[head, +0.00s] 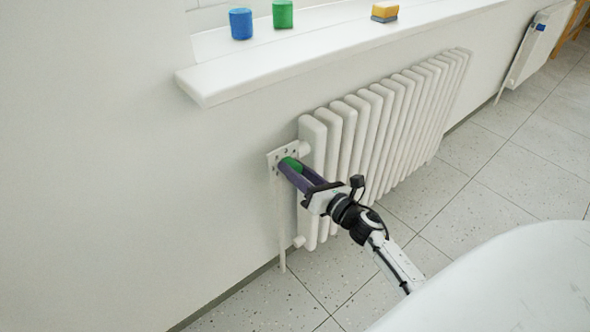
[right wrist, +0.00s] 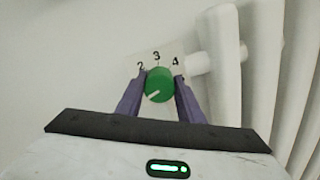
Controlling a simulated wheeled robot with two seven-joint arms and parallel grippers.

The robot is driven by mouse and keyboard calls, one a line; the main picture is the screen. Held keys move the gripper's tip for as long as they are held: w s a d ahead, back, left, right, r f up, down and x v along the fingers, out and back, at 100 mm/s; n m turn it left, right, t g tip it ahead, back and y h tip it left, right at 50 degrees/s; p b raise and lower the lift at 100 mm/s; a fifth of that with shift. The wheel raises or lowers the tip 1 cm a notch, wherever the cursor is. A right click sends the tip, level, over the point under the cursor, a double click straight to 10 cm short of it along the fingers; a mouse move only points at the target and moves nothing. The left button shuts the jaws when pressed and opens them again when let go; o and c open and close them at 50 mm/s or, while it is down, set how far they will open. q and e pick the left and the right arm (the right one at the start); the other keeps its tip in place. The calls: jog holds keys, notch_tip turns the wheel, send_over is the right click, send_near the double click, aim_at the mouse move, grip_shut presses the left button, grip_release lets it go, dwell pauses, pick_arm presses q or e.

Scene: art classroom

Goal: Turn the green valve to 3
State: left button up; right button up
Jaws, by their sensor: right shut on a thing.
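The green valve (head: 293,163) is a round knob on a white plate at the near left end of the radiator. In the right wrist view the green valve (right wrist: 158,82) shows the numbers 2, 3 and 4 above it, with 3 at the top. A white mark on the knob points to the lower left, away from the 3; any number there is hidden. My right gripper (head: 290,168) is shut on the knob, one purple finger on each side. It also shows in the right wrist view (right wrist: 161,82). My left gripper is not in view.
The white radiator (head: 385,125) runs from the valve to the right. Above it a white windowsill (head: 300,52) holds a blue cup (head: 241,24), a green cup (head: 283,14) and a yellow-blue block (head: 385,12). A white rounded surface (head: 510,285) fills the lower right.

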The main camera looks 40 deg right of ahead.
jog(key=m, duration=0.3)
jog(key=shift+m, duration=0.4)
jog(key=m+p, duration=0.1)
jog(key=m, duration=0.1)
jog(key=shift+m, duration=0.4)
jog(key=m, duration=0.3)
jog(key=shift+d+m+p, duration=0.1)
jog(key=shift+m+p, duration=0.2)
jog(key=shift+p, duration=0.1)
jog(key=m+p, duration=0.1)
jog(key=m, duration=0.2)
jog(key=shift+m, duration=0.4)
jog(key=m+p, duration=0.1)
jog(key=m, duration=0.2)
jog(key=shift+f+m, duration=0.1)
jog(key=shift+m, duration=0.2)
jog(key=m+p, duration=0.1)
jog(key=m, duration=0.3)
jog(key=shift+f+m+p, duration=0.1)
jog(key=shift+m+p, duration=0.3)
jog(key=shift+m, duration=0.7)
jog(key=shift+h, duration=0.3)
